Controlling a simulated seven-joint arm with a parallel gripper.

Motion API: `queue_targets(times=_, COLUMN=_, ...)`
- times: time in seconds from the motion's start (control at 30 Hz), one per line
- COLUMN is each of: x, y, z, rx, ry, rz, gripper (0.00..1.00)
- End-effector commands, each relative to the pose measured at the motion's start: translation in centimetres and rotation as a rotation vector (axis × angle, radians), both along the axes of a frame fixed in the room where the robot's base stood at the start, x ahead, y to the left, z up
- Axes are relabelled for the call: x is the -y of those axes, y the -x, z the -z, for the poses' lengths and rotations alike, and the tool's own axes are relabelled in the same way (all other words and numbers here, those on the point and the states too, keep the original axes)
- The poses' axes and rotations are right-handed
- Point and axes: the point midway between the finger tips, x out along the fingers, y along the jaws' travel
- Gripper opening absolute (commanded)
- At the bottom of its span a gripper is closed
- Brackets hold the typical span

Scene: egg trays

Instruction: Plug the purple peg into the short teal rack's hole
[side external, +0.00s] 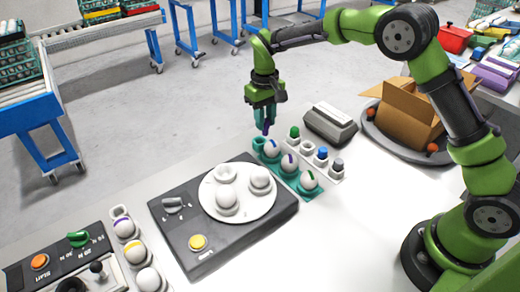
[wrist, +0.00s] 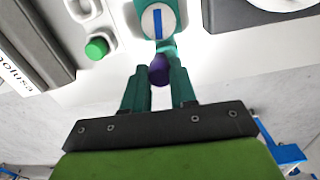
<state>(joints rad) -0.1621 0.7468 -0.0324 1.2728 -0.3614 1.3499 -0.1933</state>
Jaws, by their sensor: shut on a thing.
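My gripper (side external: 264,118) is shut on the purple peg (wrist: 159,70), which shows between the teal fingertips in the wrist view. The rack's end hole (side external: 259,143) looks empty and lies just below and slightly left of the peg. Several white eggs with coloured stripes sit in the rack's other places. I cannot tell whether the peg touches the rim.
A white rack beside it holds a green peg (side external: 294,132), a blue peg (side external: 322,153) and a grey peg (side external: 338,165). A grey scale-like device (side external: 330,124) stands behind. A dark machine with a round white plate (side external: 262,206) stands in front. A cardboard box (side external: 408,112) is at right.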

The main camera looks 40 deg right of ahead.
Motion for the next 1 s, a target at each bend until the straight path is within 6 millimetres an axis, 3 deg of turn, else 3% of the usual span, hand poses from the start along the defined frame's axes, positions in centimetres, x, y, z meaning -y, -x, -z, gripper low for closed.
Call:
queue_targets(times=0.23, x=-0.8, y=-1.6, z=-0.5, rx=0.023, ry=-0.006, rz=0.046, gripper=0.0)
queue_targets(times=0.7, x=-0.7, y=-1.5, z=3.4, rx=0.019, ry=-0.007, rz=0.052, gripper=0.0)
queue_targets(times=1.0, x=-0.7, y=-1.5, z=4.0, rx=0.021, ry=-0.007, rz=0.051, gripper=0.0)
